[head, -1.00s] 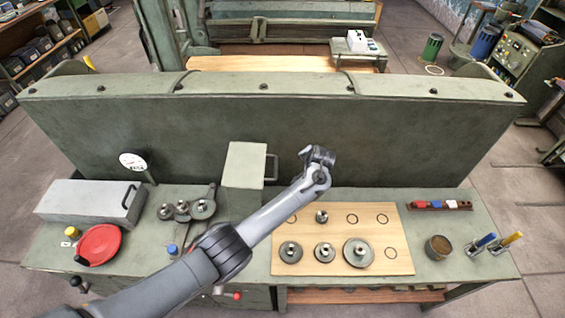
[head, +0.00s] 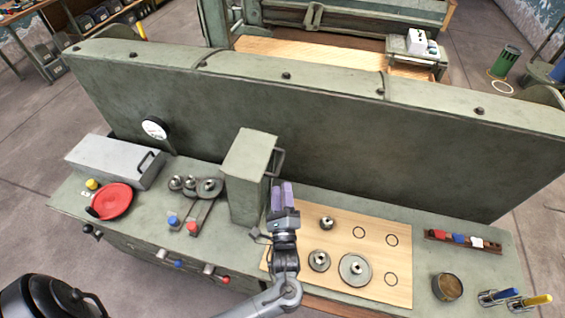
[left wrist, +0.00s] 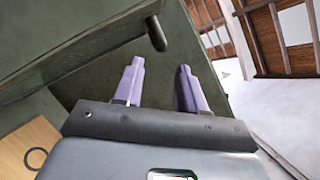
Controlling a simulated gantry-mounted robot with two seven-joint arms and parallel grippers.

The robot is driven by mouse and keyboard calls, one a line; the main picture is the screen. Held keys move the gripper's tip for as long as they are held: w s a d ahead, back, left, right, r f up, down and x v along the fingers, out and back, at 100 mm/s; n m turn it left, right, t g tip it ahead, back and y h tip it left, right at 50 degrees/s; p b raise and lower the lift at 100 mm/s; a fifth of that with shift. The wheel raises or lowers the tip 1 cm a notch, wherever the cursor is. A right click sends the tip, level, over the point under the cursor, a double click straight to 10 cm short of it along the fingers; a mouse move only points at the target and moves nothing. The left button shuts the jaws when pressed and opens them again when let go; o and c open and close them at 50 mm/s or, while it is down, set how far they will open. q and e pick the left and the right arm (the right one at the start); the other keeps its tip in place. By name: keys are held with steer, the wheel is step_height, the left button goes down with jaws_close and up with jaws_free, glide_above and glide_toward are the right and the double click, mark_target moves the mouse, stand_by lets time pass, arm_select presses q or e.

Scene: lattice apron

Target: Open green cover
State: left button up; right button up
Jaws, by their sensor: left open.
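The green cover (head: 245,178) is an upright box standing at the middle of the bench, closed, with a dark bar handle (head: 277,162) on its right side. My left gripper (head: 282,188) is open and empty, its purple fingers pointing toward the back, just below and in front of the handle. In the left wrist view the two fingers (left wrist: 158,85) are apart, with the dark end of a bar, likely the handle (left wrist: 157,33), beyond them and green surfaces behind. I cannot tell whether a finger touches the cover. My right gripper is out of view.
A wooden board (head: 400,262) with gears lies right of the cover. Gears on an arm (head: 205,190), a red disc (head: 113,201) and a grey box (head: 115,162) are to the left. A tall green panel (head: 330,135) stands behind the bench.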

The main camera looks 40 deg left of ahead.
mark_target(280, 162)
arm_select(q)
steer(key=p+x, duration=0.1)
steer(key=x, duration=0.8)
steer(key=shift+w+a+r, duration=0.1)
steer(key=shift+w+a, duration=0.1)
steer(key=shift+w, duration=0.05)
steer(key=shift+c, duration=0.3)
jaws_close()
